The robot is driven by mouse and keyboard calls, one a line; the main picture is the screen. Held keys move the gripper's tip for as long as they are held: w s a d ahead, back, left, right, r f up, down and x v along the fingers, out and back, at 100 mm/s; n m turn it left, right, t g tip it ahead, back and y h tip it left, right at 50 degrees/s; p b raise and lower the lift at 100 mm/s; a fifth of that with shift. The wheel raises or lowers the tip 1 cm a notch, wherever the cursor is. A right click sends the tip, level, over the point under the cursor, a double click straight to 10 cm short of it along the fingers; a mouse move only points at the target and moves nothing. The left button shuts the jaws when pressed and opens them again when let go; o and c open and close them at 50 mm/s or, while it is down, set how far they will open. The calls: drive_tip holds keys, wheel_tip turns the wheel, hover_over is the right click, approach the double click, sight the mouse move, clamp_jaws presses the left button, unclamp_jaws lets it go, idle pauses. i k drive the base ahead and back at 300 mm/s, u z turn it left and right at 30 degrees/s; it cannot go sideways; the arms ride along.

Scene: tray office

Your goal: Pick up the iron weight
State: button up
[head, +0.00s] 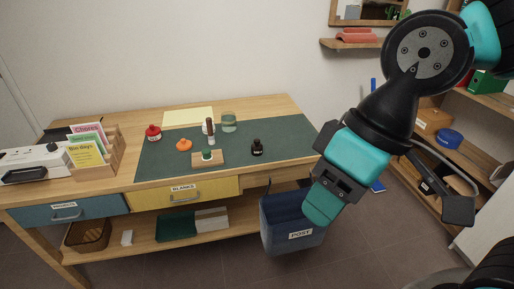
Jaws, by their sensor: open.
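The iron weight (257,148) appears to be the small black piece with a knob on top. It stands upright on the right part of the green desk mat, with clear mat around it. My gripper (445,205) is at the right of the view, open and well apart from the weight. One dark finger shows beside my wrist; the other finger is not clearly visible. Nothing is seen between the fingers.
Left of the weight on the mat (285,125) are a wooden block (207,164) with a green-topped piece, an orange item (184,145), a red pot (153,133) and a glass (229,122). A blue POST bin (282,238) hangs at the desk's right end.

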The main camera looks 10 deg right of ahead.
sight(256, 147)
drive_tip(key=k, duration=0.6)
drive_tip(key=u, duration=0.6)
drive_tip(key=i, duration=0.5)
drive_tip(key=u, duration=0.85)
drive_tip(key=i, duration=1.5)
drive_tip(key=z, duration=1.05)
drive_tip(key=i, duration=0.5)
drive_tip(key=z, duration=0.55)
